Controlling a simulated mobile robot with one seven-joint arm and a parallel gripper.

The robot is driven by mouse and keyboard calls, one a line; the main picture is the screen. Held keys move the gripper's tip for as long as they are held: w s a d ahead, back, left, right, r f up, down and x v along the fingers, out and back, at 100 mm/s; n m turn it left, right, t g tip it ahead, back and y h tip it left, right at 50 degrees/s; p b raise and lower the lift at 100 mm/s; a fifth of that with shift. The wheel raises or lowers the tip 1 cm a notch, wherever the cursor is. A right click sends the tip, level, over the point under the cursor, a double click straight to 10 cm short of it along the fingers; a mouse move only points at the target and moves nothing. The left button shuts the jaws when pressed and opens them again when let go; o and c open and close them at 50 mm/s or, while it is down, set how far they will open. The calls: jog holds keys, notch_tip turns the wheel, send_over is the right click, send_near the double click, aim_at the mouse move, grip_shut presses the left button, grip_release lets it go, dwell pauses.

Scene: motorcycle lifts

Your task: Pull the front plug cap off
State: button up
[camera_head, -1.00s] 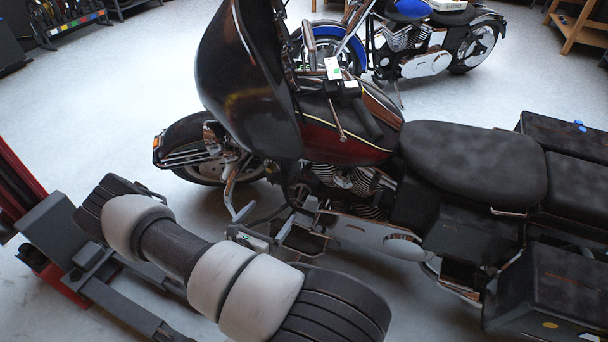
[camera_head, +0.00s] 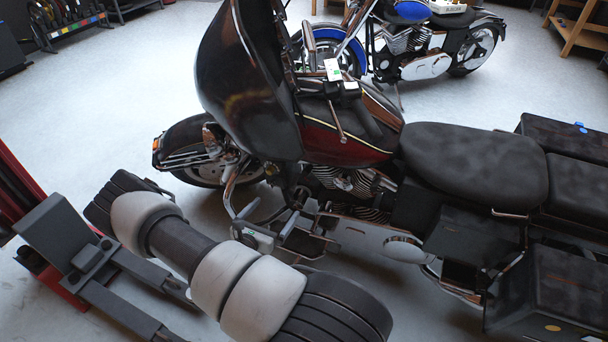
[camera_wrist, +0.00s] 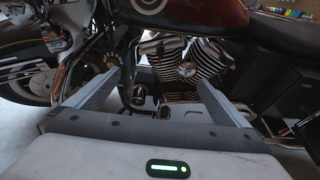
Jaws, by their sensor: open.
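The motorcycle's V-shaped engine (camera_head: 350,181) with finned cylinders sits below the dark red tank. It also shows in the wrist view (camera_wrist: 205,58). Two small brass-coloured parts show there, one near the left fingertip (camera_wrist: 112,60) and one near the right fingertip (camera_wrist: 187,69). I cannot tell for sure which is the front plug cap. My gripper (camera_wrist: 156,78) is open and empty, its two fingers pointing at the engine. In the head view my gripper (camera_head: 272,213) is at the near side of the engine, low beside the frame.
The motorcycle's dark fairing (camera_head: 250,85) rises above the engine's left side, and its front wheel (camera_head: 200,150) is at left. A seat (camera_head: 475,165) and side case (camera_head: 550,285) are at right. A red and grey lift (camera_head: 60,235) stands at left. A blue motorcycle (camera_head: 410,45) stands behind.

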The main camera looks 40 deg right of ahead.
jog(key=p+v, duration=0.1)
jog(key=v, duration=0.8)
jog(key=shift+a+p, duration=0.3)
jog(key=shift+p, duration=0.1)
